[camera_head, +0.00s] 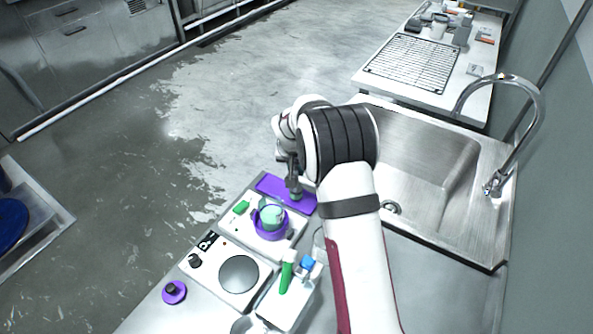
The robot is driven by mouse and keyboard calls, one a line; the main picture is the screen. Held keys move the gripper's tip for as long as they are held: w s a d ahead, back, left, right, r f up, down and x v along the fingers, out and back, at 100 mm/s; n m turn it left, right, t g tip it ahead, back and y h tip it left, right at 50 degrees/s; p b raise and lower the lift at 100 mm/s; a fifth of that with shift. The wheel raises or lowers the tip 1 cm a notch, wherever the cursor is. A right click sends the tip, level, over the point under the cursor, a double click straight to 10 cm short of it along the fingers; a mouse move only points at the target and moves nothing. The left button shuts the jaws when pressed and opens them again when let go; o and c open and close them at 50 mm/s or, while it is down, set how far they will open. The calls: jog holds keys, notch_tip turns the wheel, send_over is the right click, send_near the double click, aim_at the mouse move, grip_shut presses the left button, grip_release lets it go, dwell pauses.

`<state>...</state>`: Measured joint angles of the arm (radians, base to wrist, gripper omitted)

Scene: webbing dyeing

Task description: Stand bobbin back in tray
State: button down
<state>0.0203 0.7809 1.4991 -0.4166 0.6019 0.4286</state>
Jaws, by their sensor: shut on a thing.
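A shallow purple tray (270,185) lies at the far end of the counter. My gripper (293,180) points down over the tray's right part and is shut on a small grey thing (296,195), which appears to be the bobbin. It looks roughly upright, with its lower end at or just above the tray floor; I cannot tell if it touches. The fingers and arm hide part of it and the tray's right end.
A purple pot (271,232) with a teal cup stands on a white unit just before the tray, beside a green block (240,207). Nearer are a round hotplate (239,274), a purple lid (174,292) and a white bin (287,303). A steel sink (425,165) lies right.

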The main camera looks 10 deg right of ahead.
jog(key=shift+f, duration=0.3)
jog(key=shift+f, duration=0.1)
jog(key=c, duration=0.9)
grip_release()
jog(key=v, duration=1.1)
jog(key=s+a+r+g+y, duration=0.1)
jog(key=s+r, duration=0.2)
jog(key=s, duration=0.7)
jog(key=s+a+r+g, duration=0.1)
jog(key=s+r, duration=0.2)
jog(key=s, duration=0.6)
jog(key=s+a+f+g+y, duration=0.1)
jog(key=s+a, duration=0.1)
jog(key=s, duration=0.7)
jog(key=s+a+f+m+g+y, duration=0.1)
jog(key=s+a, duration=0.1)
jog(key=s, duration=0.7)
jog(key=shift+s, duration=0.35)
